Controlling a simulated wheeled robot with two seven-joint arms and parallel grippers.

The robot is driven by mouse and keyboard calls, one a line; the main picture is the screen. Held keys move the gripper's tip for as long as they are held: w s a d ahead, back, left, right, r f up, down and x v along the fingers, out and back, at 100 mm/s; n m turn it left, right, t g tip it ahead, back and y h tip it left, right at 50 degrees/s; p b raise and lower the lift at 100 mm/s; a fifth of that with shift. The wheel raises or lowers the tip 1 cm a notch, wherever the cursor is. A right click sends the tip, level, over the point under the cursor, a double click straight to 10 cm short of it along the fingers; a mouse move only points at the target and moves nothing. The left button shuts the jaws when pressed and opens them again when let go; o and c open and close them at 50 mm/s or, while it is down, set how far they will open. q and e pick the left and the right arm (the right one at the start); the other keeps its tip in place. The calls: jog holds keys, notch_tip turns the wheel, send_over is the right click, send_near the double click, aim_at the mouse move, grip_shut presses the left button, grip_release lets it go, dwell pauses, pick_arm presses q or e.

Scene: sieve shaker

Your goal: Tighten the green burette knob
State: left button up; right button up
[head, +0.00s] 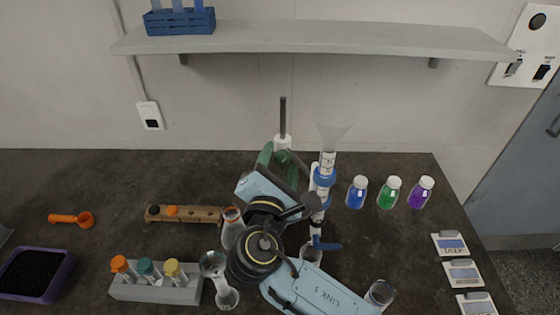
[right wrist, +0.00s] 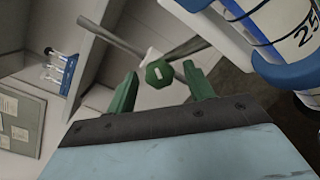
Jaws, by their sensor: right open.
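The green burette knob (right wrist: 160,73) is an octagonal knob with a pale slot, in front of a white clamp piece and grey rods. My right gripper (right wrist: 160,82) is open, with one green finger on each side of the knob and a gap to each. The knob appears a little beyond the fingertips; I see no contact. In the head view my right gripper (head: 277,158) is at the stand, just below the white clamp (head: 283,141), and my arm hides part of it. The burette (head: 327,163), with blue fittings, stands just right; it also shows in the right wrist view (right wrist: 286,20). My left gripper is not in view.
Blue, green and purple bottles (head: 388,193) stand to the right. A flask (head: 227,297), a tube rack (head: 155,291) and a wooden rack (head: 184,215) are left of my arm. A shelf (head: 320,38) hangs above. The table's left back is fairly clear.

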jog(key=shift+c, duration=0.3)
jog(key=c, duration=0.9)
jog(key=shift+m, duration=0.4)
jog(key=m+g, duration=0.1)
jog(key=m, duration=0.3)
jog(key=shift+r+y, duration=0.15)
jog(key=shift+y, duration=0.15)
jog(key=m, duration=0.5)
jog(key=shift+r+y, duration=0.15)
jog(key=shift+y, duration=0.25)
jog(key=o, duration=1)
jog(key=shift+c, duration=0.2)
